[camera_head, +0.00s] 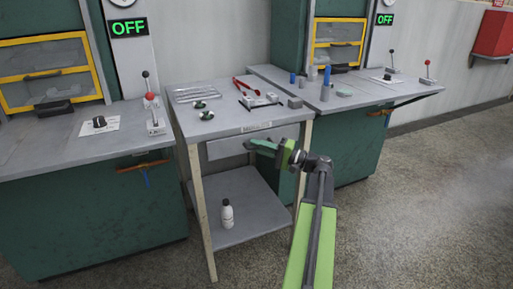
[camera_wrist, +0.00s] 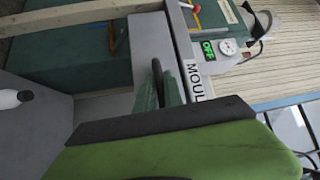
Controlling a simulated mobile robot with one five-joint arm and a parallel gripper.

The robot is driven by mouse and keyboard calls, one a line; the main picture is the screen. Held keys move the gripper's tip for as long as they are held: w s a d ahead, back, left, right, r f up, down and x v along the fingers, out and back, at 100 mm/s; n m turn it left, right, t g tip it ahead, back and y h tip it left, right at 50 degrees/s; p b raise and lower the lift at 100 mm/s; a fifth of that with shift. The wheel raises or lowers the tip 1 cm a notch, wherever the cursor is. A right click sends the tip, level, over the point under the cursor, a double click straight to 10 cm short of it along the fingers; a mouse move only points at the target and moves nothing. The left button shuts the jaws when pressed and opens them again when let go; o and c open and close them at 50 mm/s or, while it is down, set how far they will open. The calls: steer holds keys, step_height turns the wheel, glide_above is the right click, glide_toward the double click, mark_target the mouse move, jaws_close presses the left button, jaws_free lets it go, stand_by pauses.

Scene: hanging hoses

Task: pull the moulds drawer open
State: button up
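The moulds drawer (camera_head: 226,148) is a grey front under the top of the middle metal table, and it looks closed. A label reading MOULDS (camera_head: 256,127) is on the table edge above it; part of it shows in the wrist view (camera_wrist: 193,80). My gripper (camera_head: 258,146) is at the drawer front, its green fingers pointing at it. In the wrist view, the dark drawer handle (camera_wrist: 157,69) stands between the fingertips of my gripper (camera_wrist: 160,88). The fingers lie close along both sides of it; whether they press on it is not clear.
A white bottle (camera_head: 227,214) stands on the table's lower shelf. Tools and small parts, among them red-handled tongs (camera_head: 246,88), lie on the tabletop (camera_head: 222,122). Green machines with grey counters (camera_head: 55,140) stand on both sides. The floor (camera_head: 430,190) at right is clear.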

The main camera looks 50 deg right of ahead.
jaws_close()
stand_by(1.1)
